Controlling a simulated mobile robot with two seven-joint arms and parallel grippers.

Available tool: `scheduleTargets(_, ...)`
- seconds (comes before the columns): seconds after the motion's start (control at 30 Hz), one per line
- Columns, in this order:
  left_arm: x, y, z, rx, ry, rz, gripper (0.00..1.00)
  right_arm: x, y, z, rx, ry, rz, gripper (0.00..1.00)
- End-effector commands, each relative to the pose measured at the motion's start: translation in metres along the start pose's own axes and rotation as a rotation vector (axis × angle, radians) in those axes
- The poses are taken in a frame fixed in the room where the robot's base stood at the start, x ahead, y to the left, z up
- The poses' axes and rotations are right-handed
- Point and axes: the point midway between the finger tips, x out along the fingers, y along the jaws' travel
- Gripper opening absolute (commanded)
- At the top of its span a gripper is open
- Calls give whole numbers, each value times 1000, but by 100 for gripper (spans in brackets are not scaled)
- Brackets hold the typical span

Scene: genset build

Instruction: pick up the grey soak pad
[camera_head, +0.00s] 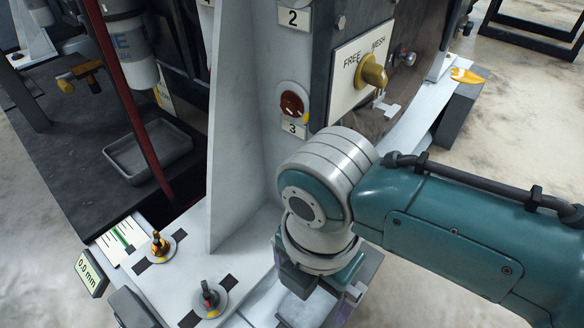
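My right arm comes in from the right, and its gripper (318,285) points down over the front right part of the pale base. The wrist hides most of the gripper, so I cannot tell whether it is open or shut. A pale grey flat patch (300,312) shows just below it; I cannot tell whether this is the grey soak pad or part of the base. No other thing in view is clearly the pad. My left gripper is not in view.
An upright pale plate (237,120) stands left of my wrist. Two small levers on round discs (160,247) (210,299) sit on the base at front left, near a 0.0 mm display (90,272). A grey metal tray (148,152) lies on the dark deck. A FREE/MESH knob (373,72) sticks out above my arm.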

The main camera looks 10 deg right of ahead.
Motion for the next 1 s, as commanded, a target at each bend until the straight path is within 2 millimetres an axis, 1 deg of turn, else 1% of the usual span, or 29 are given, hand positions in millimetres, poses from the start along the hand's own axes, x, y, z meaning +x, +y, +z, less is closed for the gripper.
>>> scheduleTargets(0.03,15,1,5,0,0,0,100,16,0,0,1,0,0,100)
scheduleTargets(0.1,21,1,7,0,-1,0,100,23,0,0,1,-1,0,100)
scheduleTargets(0.37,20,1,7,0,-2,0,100,22,0,0,0,-1,0,100)
scheduleTargets(0.47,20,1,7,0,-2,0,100,21,0,0,0,-1,0,90)
scheduleTargets(1.0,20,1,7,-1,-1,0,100,22,0,0,0,-1,-1,29)
